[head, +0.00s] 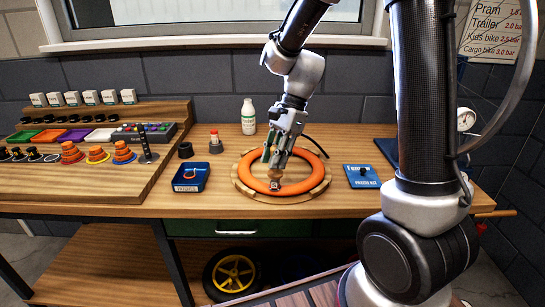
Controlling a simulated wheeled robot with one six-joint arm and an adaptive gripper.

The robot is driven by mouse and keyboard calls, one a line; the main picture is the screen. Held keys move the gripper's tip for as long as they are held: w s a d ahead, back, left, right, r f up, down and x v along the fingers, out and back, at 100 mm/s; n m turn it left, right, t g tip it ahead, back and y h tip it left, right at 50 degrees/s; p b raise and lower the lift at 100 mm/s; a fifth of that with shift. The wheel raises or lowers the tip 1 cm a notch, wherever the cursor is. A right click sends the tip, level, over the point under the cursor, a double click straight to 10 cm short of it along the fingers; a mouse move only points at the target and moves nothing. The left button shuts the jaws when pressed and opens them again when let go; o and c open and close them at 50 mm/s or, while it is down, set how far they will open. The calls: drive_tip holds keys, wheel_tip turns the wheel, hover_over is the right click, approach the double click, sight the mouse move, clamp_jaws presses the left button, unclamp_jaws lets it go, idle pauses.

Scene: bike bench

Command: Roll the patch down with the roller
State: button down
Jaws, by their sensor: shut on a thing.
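An orange inner tube (317,181) lies in a ring on a round wooden board (240,187) on the bench. My gripper (276,160) points down over the front part of the tube. It is shut on what looks like the roller (276,172), whose lower end is at the front of the ring. Whether it touches the tube is too small to tell. I cannot make out the patch; the roller or gripper may cover it.
A blue tin (190,177) stands left of the board and a blue patch kit box (361,176) right of it. A white bottle (248,117) and a small red-topped container (215,142) stand behind. A stepped wooden rack (100,183) fills the left side.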

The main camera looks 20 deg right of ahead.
drive_tip(key=shift+s+d, duration=0.2)
drive_tip(key=shift+d, duration=0.2)
drive_tip(key=shift+a, duration=0.1)
drive_tip(key=shift+w+a, duration=0.4)
drive_tip(key=shift+a, duration=0.3)
drive_tip(key=shift+r, duration=0.1)
drive_tip(key=shift+r, duration=3.4)
